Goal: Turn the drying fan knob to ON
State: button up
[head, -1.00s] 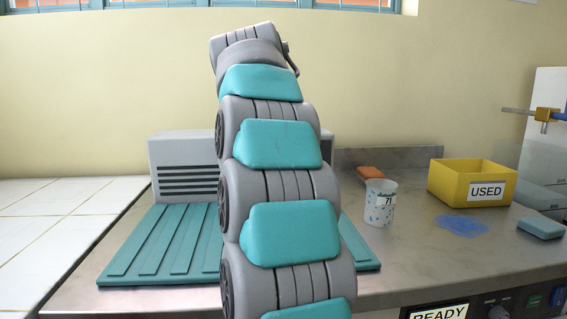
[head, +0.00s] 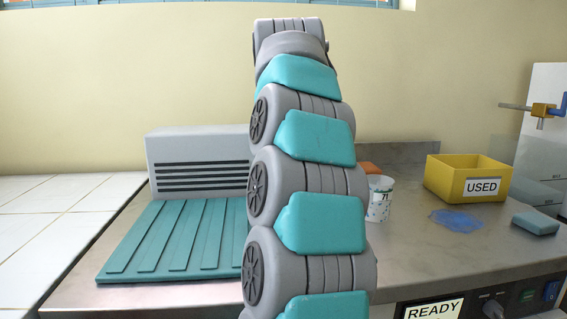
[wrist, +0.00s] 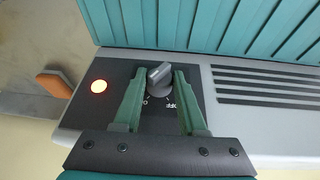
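The drying fan is a grey box with dark slots (head: 200,162), left of my arm in the head view. In the wrist view its slotted face (wrist: 265,85) lies at right. Its grey knob (wrist: 160,74) sits on a dark panel (wrist: 160,125) with white lettering, partly readable as OFF; the other mark is partly covered. I cannot tell which mark the knob points to. My gripper (wrist: 160,76) is open, its two green fingers on either side of the knob, with gaps visible. In the head view my arm hides the knob and gripper.
A red lamp (wrist: 99,86) glows beside the knob. A teal ribbed mat (head: 165,245) lies before the fan. An orange block (wrist: 54,84) lies nearby.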

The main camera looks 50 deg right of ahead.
jog(key=o, duration=0.4)
jog(key=shift+o, duration=0.2)
jog(key=shift+r, duration=0.1)
jog(key=shift+r, duration=0.65)
jog(key=shift+s+d+r, duration=0.1)
jog(key=shift+s+r, duration=0.05)
jog(key=shift+r, duration=0.3)
jog(key=shift+r+p, duration=0.35)
jog(key=shift+r, duration=0.15)
jog(key=shift+r, duration=0.1)
jog(key=shift+s+a, duration=0.1)
jog(key=shift+a, duration=0.2)
jog(key=s+a+r+b, duration=0.1)
jog(key=s+a, duration=0.9)
jog(key=s, duration=0.1)
jog(key=shift+s+r+b, duration=0.2)
jog(key=shift+s+b, duration=0.15)
jog(key=shift+b, duration=0.05)
